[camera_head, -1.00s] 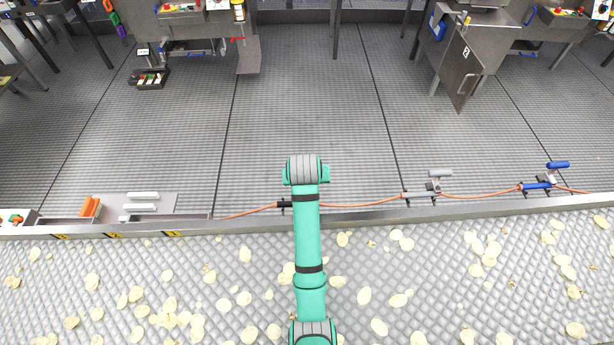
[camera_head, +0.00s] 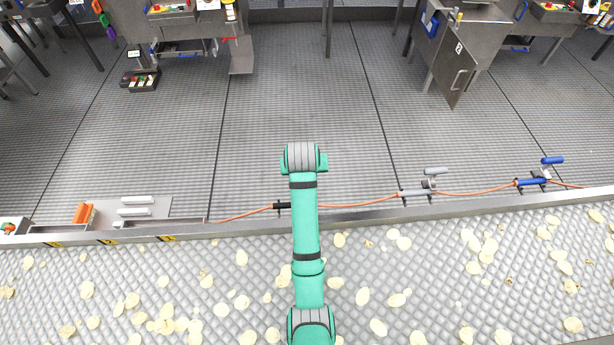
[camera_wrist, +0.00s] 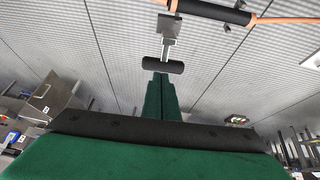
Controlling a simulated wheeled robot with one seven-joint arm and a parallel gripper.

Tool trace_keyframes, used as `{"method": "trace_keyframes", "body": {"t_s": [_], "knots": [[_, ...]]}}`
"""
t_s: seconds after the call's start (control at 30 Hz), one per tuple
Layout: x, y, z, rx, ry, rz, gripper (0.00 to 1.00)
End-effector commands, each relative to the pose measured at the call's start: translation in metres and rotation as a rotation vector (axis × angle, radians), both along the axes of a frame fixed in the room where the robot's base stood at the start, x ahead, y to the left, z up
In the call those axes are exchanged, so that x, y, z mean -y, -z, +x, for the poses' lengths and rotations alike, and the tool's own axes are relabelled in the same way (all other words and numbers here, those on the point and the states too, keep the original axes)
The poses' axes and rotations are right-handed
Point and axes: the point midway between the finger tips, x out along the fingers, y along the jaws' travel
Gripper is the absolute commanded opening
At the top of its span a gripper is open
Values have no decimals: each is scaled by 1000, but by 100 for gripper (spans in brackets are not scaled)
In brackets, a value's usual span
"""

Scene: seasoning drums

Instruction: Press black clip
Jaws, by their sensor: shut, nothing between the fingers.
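The black clip (camera_wrist: 215,12) sits on an orange cable at the top of the wrist view. Its metal arm (camera_wrist: 170,35) ends in a black bar handle (camera_wrist: 162,65). In the head view a black part of the clip (camera_head: 283,206) shows just left of my arm, which hides the rest. My gripper (camera_wrist: 161,82) has green fingers closed together with nothing between them. Its tips appear just below the black handle in the wrist view; I cannot tell whether they touch. My gripper is hidden by the arm in the head view.
A grey clip (camera_head: 414,193) and a blue clip (camera_head: 533,182) sit farther right along the orange cable (camera_head: 470,194). A metal rail (camera_head: 370,213) borders the conveyor (camera_head: 420,290) with chips. An orange block (camera_head: 83,212) and white bars lie left. The floor beyond is mostly clear.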

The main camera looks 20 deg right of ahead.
Motion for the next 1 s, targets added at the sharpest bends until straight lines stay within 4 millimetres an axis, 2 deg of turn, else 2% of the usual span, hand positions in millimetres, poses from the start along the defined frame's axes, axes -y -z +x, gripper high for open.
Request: {"method": "trace_keyframes", "body": {"t_s": [0.5, 0.7, 1.0], "knots": [[-4, -66, -53, 3, 17, 0, 0], [-13, -76, -60, 1, 7, 0, 0], [-15, -77, -61, 0, 4, 0, 0]]}}
